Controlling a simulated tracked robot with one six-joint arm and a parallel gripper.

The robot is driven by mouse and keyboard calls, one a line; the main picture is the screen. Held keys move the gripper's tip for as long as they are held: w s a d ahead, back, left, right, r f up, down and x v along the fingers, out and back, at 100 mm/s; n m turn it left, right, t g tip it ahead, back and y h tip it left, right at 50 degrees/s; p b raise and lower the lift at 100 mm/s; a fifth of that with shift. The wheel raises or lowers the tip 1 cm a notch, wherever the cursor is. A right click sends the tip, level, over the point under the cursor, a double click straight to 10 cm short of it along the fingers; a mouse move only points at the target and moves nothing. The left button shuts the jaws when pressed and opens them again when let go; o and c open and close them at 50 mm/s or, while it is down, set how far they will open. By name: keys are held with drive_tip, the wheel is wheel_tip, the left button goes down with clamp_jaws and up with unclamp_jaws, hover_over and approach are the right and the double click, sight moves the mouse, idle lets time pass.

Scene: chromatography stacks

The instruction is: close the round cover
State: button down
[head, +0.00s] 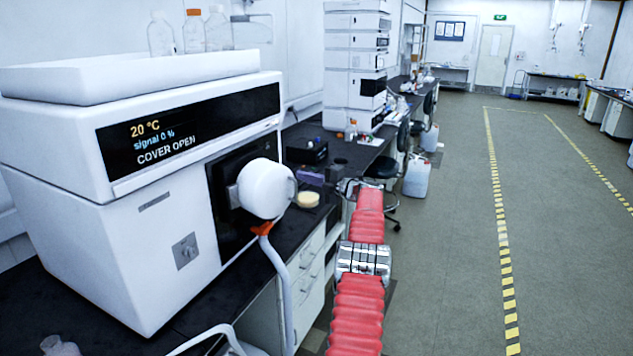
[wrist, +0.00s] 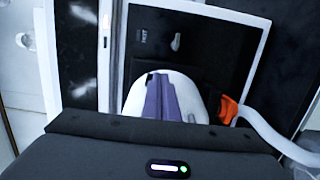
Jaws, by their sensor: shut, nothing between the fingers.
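The round white cover (head: 266,188) stands out from the dark front panel (head: 222,200) of a large white instrument (head: 95,225), held by a small bracket on its left. The instrument's display (head: 190,130) reads "COVER OPEN". My gripper (head: 311,178) is to the right of the cover, and in the head view its purple fingers appear apart from it. In the wrist view the purple fingers (wrist: 160,98) are together and empty, in front of the white round cover (wrist: 190,92). They hide its middle; contact cannot be told there.
An orange fitting (head: 264,229) with a white hose (head: 285,285) hangs below the cover. A pale round piece (head: 308,199) and a black box (head: 306,151) are on the dark bench. Bottles (head: 193,30) stand on the instrument. The floor (head: 440,220) at right is clear.

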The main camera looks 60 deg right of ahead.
drive_tip(key=s, duration=1.3)
drive_tip(key=shift+s+a, duration=0.3)
drive_tip(key=shift+a, duration=0.05)
